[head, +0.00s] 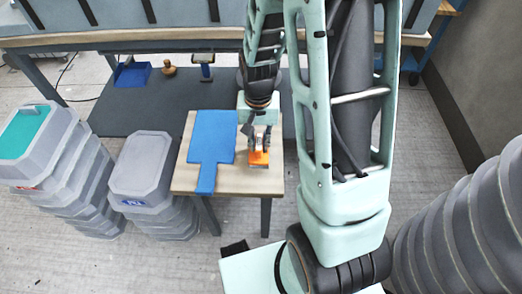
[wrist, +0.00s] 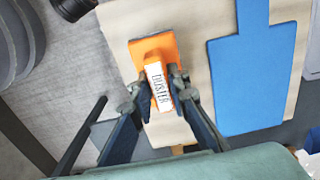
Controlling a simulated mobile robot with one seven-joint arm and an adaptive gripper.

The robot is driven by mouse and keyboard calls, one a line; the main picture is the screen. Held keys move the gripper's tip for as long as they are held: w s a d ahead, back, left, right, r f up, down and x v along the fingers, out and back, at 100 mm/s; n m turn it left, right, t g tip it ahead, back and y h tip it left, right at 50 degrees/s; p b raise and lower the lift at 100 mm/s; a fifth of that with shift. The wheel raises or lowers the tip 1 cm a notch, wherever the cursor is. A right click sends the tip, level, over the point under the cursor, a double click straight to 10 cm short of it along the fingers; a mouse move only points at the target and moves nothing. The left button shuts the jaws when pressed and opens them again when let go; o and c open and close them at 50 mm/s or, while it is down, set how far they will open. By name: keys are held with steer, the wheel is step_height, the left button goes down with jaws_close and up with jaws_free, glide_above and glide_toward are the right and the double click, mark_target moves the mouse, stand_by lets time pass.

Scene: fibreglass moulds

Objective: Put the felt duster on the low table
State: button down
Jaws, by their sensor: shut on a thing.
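The felt duster (head: 259,158) is orange, with a white top marked "DUSTER" that reads clearly in the wrist view (wrist: 158,85). My gripper (head: 261,148) is shut on it, with one finger on each side of the white part in the wrist view (wrist: 160,92). The low table (head: 262,181) has a pale wooden top and dark legs; its top also shows in the wrist view (wrist: 195,25). The duster is over the right part of this top. I cannot tell whether its underside touches the wood.
A blue paddle-shaped sheet (head: 212,136) covers the table's left part. Grey mould stacks stand to the left (head: 140,170), one with a teal top (head: 30,128), and at the right (head: 465,225). A blue dustpan-like thing (head: 132,74) lies on the dark surface behind.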

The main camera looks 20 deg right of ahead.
mark_target(261, 141)
steer(key=shift+d+f, duration=0.3)
steer(key=shift+f, duration=0.1)
steer(key=shift+f+b, duration=0.45)
steer(key=shift+f, duration=1.1)
steer(key=shift+f, duration=0.2)
steer(key=c, duration=1.8)
jaws_free()
steer(key=shift+c, duration=0.2)
steer(key=shift+r, duration=0.15)
step_height(261, 141, up, 12)
steer(key=p, duration=0.3)
steer(key=shift+r, duration=0.1)
